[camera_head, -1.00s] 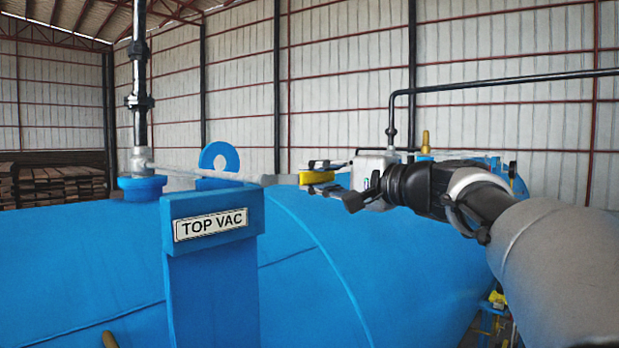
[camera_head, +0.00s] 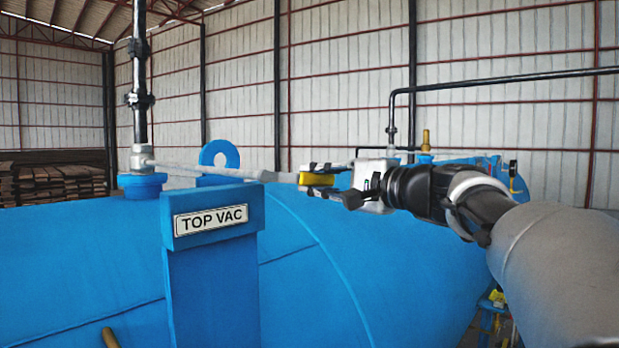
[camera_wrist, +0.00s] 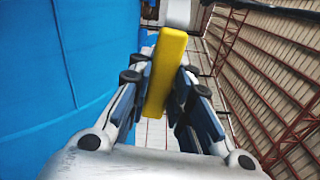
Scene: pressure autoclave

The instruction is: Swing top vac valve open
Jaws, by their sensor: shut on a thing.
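The top vac valve (camera_head: 141,159) is a grey body on a blue flange, below a black vertical pipe. Its long grey lever (camera_head: 215,172) runs right from the valve, sloping slightly down, and ends in a yellow grip (camera_head: 318,180). A "TOP VAC" sign (camera_head: 210,222) is on a blue post in front. My gripper (camera_head: 325,181) is shut on the yellow grip at the lever's end. In the wrist view the yellow grip (camera_wrist: 166,75) lies between the two fingers, slightly tilted. The lever's far part is mostly hidden there.
The blue autoclave vessel (camera_head: 400,275) fills the space below my arm. A blue lifting ring (camera_head: 220,155) stands behind the lever. A black pipe (camera_head: 500,80) and a brass fitting (camera_head: 425,140) rise behind my gripper. Stacked boards (camera_head: 60,185) are far left.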

